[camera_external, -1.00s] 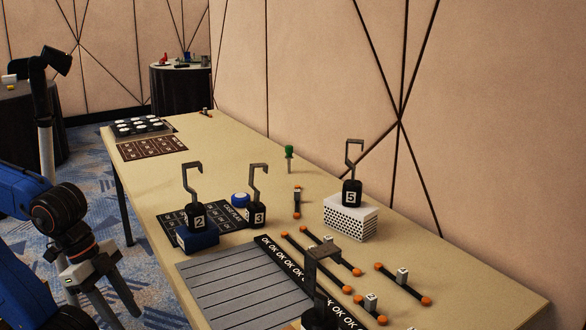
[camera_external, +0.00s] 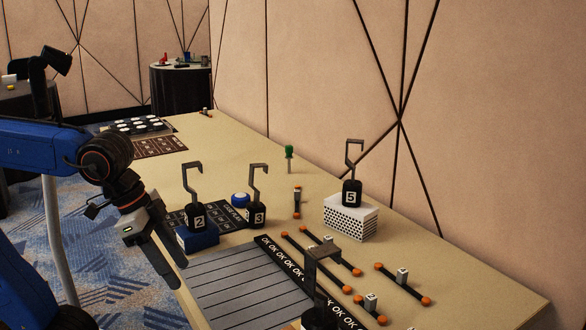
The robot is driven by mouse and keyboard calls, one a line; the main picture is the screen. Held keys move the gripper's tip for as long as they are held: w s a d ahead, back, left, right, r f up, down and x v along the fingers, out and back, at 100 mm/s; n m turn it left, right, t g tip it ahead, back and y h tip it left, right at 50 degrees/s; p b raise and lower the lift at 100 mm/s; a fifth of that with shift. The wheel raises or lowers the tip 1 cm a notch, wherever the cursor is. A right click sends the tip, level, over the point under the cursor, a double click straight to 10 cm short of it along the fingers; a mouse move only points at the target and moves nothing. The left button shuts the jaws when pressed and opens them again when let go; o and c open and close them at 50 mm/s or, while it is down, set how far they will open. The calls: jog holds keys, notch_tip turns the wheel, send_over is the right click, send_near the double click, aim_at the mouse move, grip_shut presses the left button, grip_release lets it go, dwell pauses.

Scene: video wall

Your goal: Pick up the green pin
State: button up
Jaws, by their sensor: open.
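The green pin (camera_external: 289,152) stands upright near the back edge of the long tan table, with a green head on a pale lower part. My gripper (camera_external: 172,274) hangs at the table's left front edge, beside the grey slatted mat. It points down and to the right, with its dark fingers apart and nothing between them. It is well to the left of the pin and nearer the camera.
Hooked weights numbered 2 (camera_external: 196,217), 3 (camera_external: 258,211) and 5 (camera_external: 352,193) stand between my gripper and the back right. A grey slatted mat (camera_external: 245,290) lies in front. Orange-ended bars (camera_external: 320,262) lie to the right. Bare table surrounds the pin.

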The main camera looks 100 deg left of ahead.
jog(key=w+a+r+n+y, duration=0.1)
jog(key=w+a+r+n, duration=0.1)
jog(key=w+a+r, duration=0.4)
jog(key=w+a+r+n, duration=0.2)
jog(key=w+a, duration=0.2)
jog(key=a, duration=0.4)
jog(key=w+a+r+n+g+y, duration=0.1)
jog(key=w+a+r+n, duration=0.1)
jog(key=a, duration=0.8)
jog(key=w+a+r+n, duration=0.1)
jog(key=w+a+r, duration=0.2)
jog(key=a, duration=0.6)
jog(key=n+g+y, duration=0.1)
jog(key=n+g, duration=0.2)
jog(key=n, duration=0.4)
send_over(288, 152)
jog(key=s+d, duration=0.1)
jog(key=d, duration=0.4)
notch_tip(288, 152, down, 3)
jog(key=x, duration=1.1)
jog(key=shift+s+a+r, duration=0.1)
jog(key=shift+s+a, duration=0.1)
jog(key=shift+a, duration=0.15)
jog(key=shift+w+d+x, duration=0.1)
jog(key=shift+w+x, duration=0.05)
jog(key=shift+x, duration=1.3)
jog(key=shift+w+d+x, duration=0.1)
jog(key=shift+w+x, duration=0.05)
jog(key=shift+x, duration=1.35)
jog(key=shift+d, duration=0.1)
